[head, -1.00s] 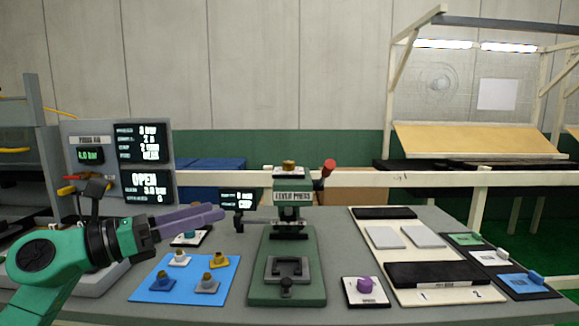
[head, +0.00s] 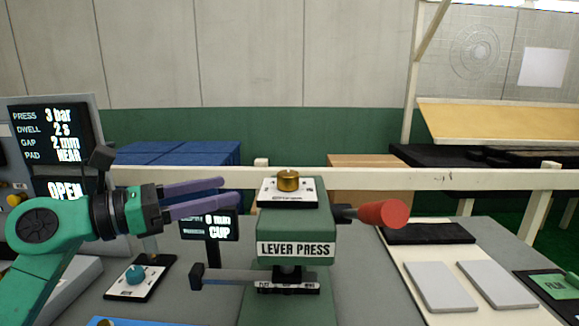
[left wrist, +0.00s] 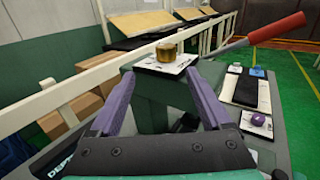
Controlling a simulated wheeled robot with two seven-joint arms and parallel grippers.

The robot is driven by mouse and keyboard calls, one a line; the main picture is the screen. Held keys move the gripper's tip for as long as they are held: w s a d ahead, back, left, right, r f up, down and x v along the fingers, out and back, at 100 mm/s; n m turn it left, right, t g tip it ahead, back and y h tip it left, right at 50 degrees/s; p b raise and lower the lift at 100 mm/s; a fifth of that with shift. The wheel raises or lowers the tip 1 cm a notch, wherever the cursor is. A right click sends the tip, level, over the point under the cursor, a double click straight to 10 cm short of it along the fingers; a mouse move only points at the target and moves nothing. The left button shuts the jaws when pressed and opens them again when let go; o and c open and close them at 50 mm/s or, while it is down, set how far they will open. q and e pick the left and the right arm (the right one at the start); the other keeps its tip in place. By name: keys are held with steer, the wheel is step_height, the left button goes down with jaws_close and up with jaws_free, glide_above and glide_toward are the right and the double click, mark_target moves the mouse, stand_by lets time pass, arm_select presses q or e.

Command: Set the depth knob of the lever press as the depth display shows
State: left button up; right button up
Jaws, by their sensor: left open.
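The lever press (head: 295,225) is green with a name label. On its top a brass knob (head: 288,181) sits on a white plate (head: 268,197) whose marks are too small to read. The knob also shows in the left wrist view (left wrist: 167,52), ahead of the fingers. A small black display (head: 222,228) on a post left of the press appears to read "0 mm" and "CUP"; its upper part is partly hidden by a finger. My left gripper (head: 231,190) is open and empty, its purple fingers pointing at the knob from the left, short of it. My right gripper is out of view.
A red-handled lever (head: 380,214) sticks out right of the press head. A teal knob on a black base (head: 137,275) stands below my left arm. A large settings panel (head: 48,130) is at the left. Grey plates (head: 440,287) lie on a board at the right.

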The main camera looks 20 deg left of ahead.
mark_target(278, 177)
arm_select(q)
steer(key=p+x, duration=0.3)
steer(key=x, duration=0.1)
steer(key=p+x, duration=0.2)
steer(key=x, duration=0.2)
steer(key=s+d+r+p+x, duration=0.1)
steer(key=p+x, duration=0.2)
steer(key=x, duration=0.2)
steer(key=shift+w+p, duration=0.1)
steer(key=shift+p, duration=0.25)
steer(key=shift+w+d+f, duration=0.15)
steer(key=shift+d, duration=0.05)
steer(key=shift+a+f, duration=0.1)
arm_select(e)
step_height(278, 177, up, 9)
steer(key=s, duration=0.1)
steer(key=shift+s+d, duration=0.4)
arm_select(q)
jaws_close()
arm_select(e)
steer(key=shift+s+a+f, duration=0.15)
